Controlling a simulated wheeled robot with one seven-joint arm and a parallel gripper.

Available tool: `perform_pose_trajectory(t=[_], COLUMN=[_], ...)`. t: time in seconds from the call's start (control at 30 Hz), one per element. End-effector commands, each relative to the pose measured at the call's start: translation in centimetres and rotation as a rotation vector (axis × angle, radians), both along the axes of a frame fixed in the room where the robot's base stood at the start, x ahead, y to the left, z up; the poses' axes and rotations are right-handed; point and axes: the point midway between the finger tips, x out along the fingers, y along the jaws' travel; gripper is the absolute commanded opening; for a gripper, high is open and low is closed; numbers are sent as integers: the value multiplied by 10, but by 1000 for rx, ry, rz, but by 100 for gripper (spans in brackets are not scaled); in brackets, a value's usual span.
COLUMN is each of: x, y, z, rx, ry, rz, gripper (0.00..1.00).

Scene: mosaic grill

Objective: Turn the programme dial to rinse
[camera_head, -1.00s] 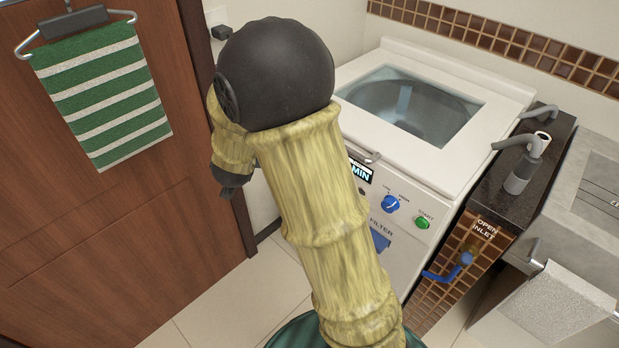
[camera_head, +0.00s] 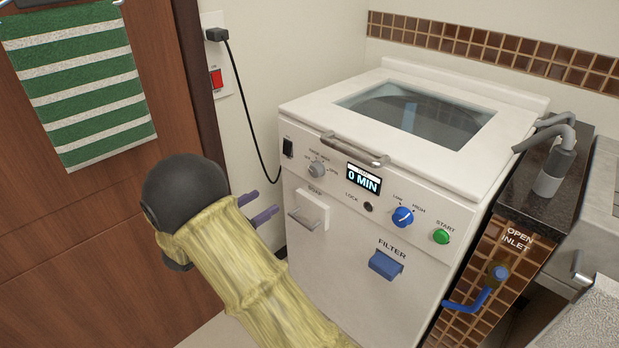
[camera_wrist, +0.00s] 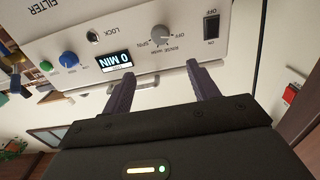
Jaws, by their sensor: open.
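The grey programme dial (camera_head: 317,170) is on the upper left of the white washer's front panel, below the handle. In the wrist view, which is upside down, the dial (camera_wrist: 162,36) shows with OFF, rinse, wash and spin labels around it. I cannot clearly tell which label its pointer faces. My gripper (camera_head: 259,207) is open and empty, left of the panel and below the dial's height. In the wrist view its purple fingers (camera_wrist: 160,78) are spread, with the dial beyond the gap between them. They appear apart from the panel.
A display (camera_head: 363,180) reads 0 MIN. A blue time knob (camera_head: 402,217), green start button (camera_head: 441,236), blue filter handle (camera_head: 386,264), soap drawer (camera_head: 308,211) and black power switch (camera_head: 288,148) share the front. A handle (camera_head: 354,148) juts above the dial. A cord (camera_head: 250,120) hangs left of the washer.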

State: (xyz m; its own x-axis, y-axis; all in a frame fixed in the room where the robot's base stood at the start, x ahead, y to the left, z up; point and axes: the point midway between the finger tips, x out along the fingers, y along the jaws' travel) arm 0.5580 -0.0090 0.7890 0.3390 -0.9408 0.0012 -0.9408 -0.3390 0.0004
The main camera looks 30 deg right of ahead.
Motion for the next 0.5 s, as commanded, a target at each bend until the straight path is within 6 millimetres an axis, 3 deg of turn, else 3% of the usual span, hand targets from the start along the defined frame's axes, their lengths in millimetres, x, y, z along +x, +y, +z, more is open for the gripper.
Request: perform_pose_trajectory(t=[0.23,0.5], x=[4,18], y=[-11,-51], z=[-1,-2], rx=[0,0], ry=[-1,-1], rz=[0,-2], gripper=[60,60])
